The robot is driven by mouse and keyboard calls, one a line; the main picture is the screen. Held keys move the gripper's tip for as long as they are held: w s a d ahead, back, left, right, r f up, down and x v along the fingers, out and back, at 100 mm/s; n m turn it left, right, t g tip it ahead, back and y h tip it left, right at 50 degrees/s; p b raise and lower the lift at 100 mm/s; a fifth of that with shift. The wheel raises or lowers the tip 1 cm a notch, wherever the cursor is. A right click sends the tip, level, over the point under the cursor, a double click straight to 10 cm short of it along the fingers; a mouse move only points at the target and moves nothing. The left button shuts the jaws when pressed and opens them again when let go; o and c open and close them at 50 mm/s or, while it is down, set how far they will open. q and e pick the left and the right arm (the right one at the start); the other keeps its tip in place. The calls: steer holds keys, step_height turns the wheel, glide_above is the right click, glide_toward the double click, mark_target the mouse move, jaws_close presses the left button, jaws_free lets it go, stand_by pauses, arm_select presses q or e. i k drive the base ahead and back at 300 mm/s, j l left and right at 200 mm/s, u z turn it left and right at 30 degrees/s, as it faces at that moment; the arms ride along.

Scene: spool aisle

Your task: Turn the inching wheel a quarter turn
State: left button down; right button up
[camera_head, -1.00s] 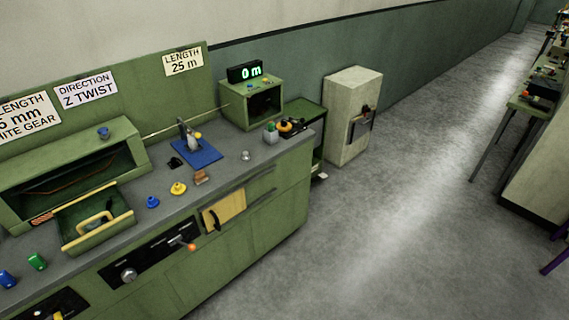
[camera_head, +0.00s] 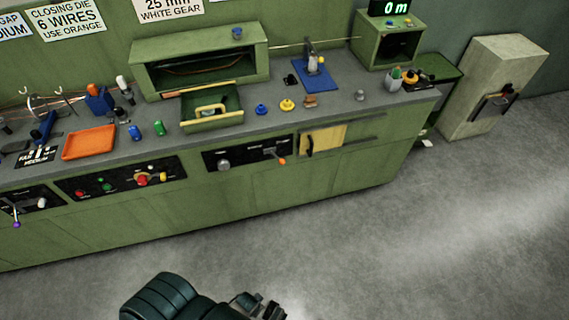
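I cannot tell for certain which control is the inching wheel, as the panel lettering is too small. A black panel on the bench front carries a grey round knob (camera_head: 223,165) and an orange-tipped lever (camera_head: 282,160). Another panel to its left has a red and yellow control (camera_head: 143,180) and green and red buttons. A lever with a purple ball (camera_head: 16,224) is at the far left. What seems my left gripper (camera_head: 262,306) is at the bottom edge, over the floor and well apart from the bench. Its fingers are partly cut off. My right gripper is out of view.
The green bench (camera_head: 250,190) runs across the view. On it are an orange tray (camera_head: 89,142), an open drawer (camera_head: 212,112), a blue mat (camera_head: 316,73) and several small coloured pieces. A pale cabinet (camera_head: 488,75) stands at the right. The floor in front is clear.

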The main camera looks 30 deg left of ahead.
mark_target(223, 165)
steer(key=u, duration=1.3)
